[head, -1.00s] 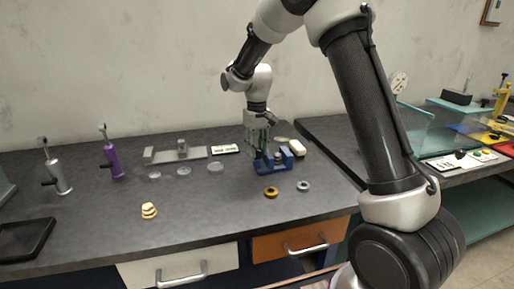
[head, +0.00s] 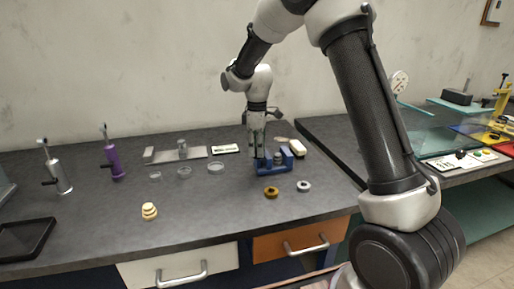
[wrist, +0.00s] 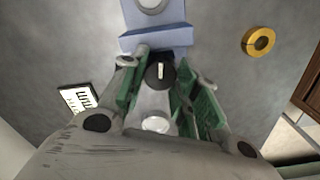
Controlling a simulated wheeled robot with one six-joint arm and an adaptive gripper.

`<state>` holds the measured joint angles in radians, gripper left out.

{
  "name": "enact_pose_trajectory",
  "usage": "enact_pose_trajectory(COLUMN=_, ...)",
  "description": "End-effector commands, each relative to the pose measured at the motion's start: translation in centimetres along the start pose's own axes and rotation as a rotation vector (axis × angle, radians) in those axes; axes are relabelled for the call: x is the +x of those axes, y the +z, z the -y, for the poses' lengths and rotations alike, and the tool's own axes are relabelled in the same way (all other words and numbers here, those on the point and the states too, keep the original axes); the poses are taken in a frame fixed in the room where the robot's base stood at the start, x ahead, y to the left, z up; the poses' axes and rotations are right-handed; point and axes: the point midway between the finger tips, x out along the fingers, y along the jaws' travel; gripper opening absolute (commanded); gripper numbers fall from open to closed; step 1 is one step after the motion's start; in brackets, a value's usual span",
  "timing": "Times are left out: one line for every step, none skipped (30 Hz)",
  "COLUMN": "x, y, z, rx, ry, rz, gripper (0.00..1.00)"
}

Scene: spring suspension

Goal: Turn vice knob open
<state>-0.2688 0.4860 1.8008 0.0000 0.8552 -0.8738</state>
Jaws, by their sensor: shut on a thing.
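The blue vice (head: 288,160) stands on the dark bench, right of the middle in the head view. In the wrist view its blue body (wrist: 158,40) is at the top. Its dark knob (wrist: 160,75), with a pale mark on it, lies between the green finger pads. My gripper (head: 257,152) points down at the left end of the vice. In the wrist view my gripper (wrist: 165,72) is shut on the knob, one finger on each side. In the head view the knob is hidden by the fingers.
A brass ring (head: 271,192) and a grey ring (head: 304,186) lie in front of the vice. A white label (head: 225,149) and shallow glass dishes (head: 215,168) are to its left.

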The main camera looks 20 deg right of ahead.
Motion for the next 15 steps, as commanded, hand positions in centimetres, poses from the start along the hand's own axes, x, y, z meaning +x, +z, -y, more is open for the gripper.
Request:
enact_pose_trajectory(x=-0.04, y=-0.01, z=-0.03, rx=-0.027, ry=0.001, rz=-0.001, gripper=0.07)
enact_pose_trajectory(x=-0.05, y=0.00, z=-0.03, rx=-0.044, ry=0.001, rz=-0.001, gripper=0.07)
enact_pose_trajectory(x=-0.05, y=-0.01, z=-0.03, rx=-0.065, ry=0.001, rz=-0.001, gripper=0.07)
enact_pose_trajectory(x=-0.05, y=-0.01, z=-0.03, rx=-0.080, ry=0.001, rz=-0.001, gripper=0.07)
enact_pose_trajectory(x=-0.05, y=0.00, z=-0.03, rx=-0.094, ry=0.001, rz=-0.001, gripper=0.07)
enact_pose_trajectory(x=-0.05, y=0.00, z=-0.03, rx=-0.111, ry=0.001, rz=-0.001, gripper=0.07)
enact_pose_trajectory(x=-0.05, y=0.00, z=-0.03, rx=-0.122, ry=0.001, rz=-0.001, gripper=0.07)
enact_pose_trajectory(x=-0.05, y=0.00, z=-0.03, rx=-0.131, ry=0.001, rz=-0.001, gripper=0.07)
enact_pose_trajectory(x=-0.05, y=0.00, z=-0.03, rx=-0.144, ry=0.001, rz=-0.001, gripper=0.07)
enact_pose_trajectory(x=-0.05, y=0.00, z=-0.03, rx=-0.151, ry=0.001, rz=-0.001, gripper=0.07)
enact_pose_trajectory(x=-0.05, y=0.00, z=-0.03, rx=-0.157, ry=0.001, rz=-0.001, gripper=0.07)
enact_pose_trajectory(x=-0.05, y=0.00, z=-0.03, rx=-0.165, ry=0.001, rz=-0.001, gripper=0.07)
enact_pose_trajectory(x=-0.05, y=0.00, z=-0.03, rx=-0.170, ry=0.001, rz=-0.001, gripper=0.07)
enact_pose_trajectory(x=-0.05, y=0.00, z=-0.03, rx=-0.174, ry=0.001, rz=-0.001, gripper=0.07)
enact_pose_trajectory(x=-0.05, y=0.00, z=-0.03, rx=-0.178, ry=0.001, rz=-0.001, gripper=0.07)
